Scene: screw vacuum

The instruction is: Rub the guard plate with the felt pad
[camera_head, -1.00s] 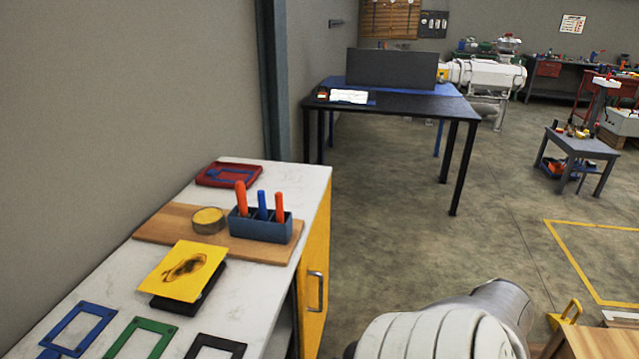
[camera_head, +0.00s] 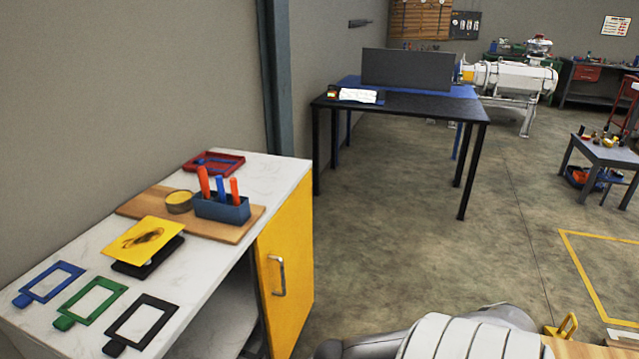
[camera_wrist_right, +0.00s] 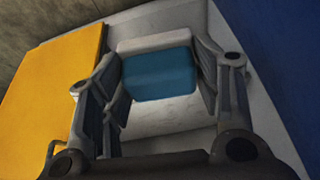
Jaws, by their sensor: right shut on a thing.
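The guard plate (camera_head: 143,239) is a yellow square sheet with a dark smudge. It lies tilted on a black stand (camera_head: 148,264) on the white-topped cabinet, left in the head view. My right gripper (camera_wrist_right: 157,72) is shut on a blue block with a grey layer (camera_wrist_right: 158,80), seen in the right wrist view; this looks like the felt pad. The right gripper and the pad are not seen in the head view, where only part of my arm shows at the bottom. My left gripper is in neither view.
A black table (camera_head: 420,108) stands behind. Open floor lies right of the cabinet.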

